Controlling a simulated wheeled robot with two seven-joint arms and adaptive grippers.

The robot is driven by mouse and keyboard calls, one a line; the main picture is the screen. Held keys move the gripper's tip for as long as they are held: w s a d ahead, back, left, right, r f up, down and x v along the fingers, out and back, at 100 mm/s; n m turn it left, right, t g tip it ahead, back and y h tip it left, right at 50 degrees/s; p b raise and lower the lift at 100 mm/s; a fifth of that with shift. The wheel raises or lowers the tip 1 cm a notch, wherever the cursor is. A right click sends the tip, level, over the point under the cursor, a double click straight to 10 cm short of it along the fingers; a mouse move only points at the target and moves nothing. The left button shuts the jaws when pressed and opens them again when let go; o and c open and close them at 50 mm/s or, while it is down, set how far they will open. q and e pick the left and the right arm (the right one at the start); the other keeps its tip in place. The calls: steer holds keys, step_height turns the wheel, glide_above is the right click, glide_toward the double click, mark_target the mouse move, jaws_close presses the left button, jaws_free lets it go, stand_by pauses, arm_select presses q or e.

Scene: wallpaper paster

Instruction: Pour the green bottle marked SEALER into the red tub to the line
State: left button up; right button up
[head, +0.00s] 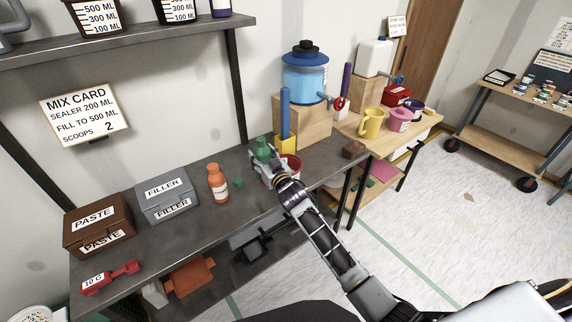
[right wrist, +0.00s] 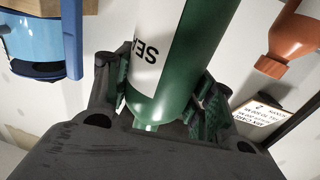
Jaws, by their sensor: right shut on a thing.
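The green bottle (head: 263,148) is at the back of the grey bench in the head view. In the right wrist view the bottle (right wrist: 180,60) shows a white label with the start of "SEALER", and looks roughly upright. My right gripper (head: 270,168) is shut on it, with a finger on either side in the wrist view (right wrist: 165,95). The red tub (head: 293,163) is just right of the gripper, largely hidden behind it; its line and contents do not show. A small green piece, perhaps the cap (head: 239,182), lies left of the bottle. My left gripper is not in view.
An orange bottle (head: 218,185), a grey FILLER box (head: 168,197), a brown PASTE box (head: 98,226) and a red scoop (head: 112,277) stand left on the bench. A blue dispenser (head: 305,80) stands behind right. The mix card (head: 84,114) reads sealer 200 ML.

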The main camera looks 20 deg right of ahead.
mark_target(263, 147)
steer(key=shift+r+p, duration=0.45)
steer(key=shift+r, duration=0.2)
step_height(263, 147, up, 2)
steer(key=shift+r+p, duration=0.1)
steer(key=shift+p, duration=0.9)
steer(key=shift+r+p, duration=0.25)
steer(key=shift+p, duration=0.05)
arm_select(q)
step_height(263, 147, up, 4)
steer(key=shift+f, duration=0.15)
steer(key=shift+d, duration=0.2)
arm_select(e)
steer(key=shift+r, duration=0.15)
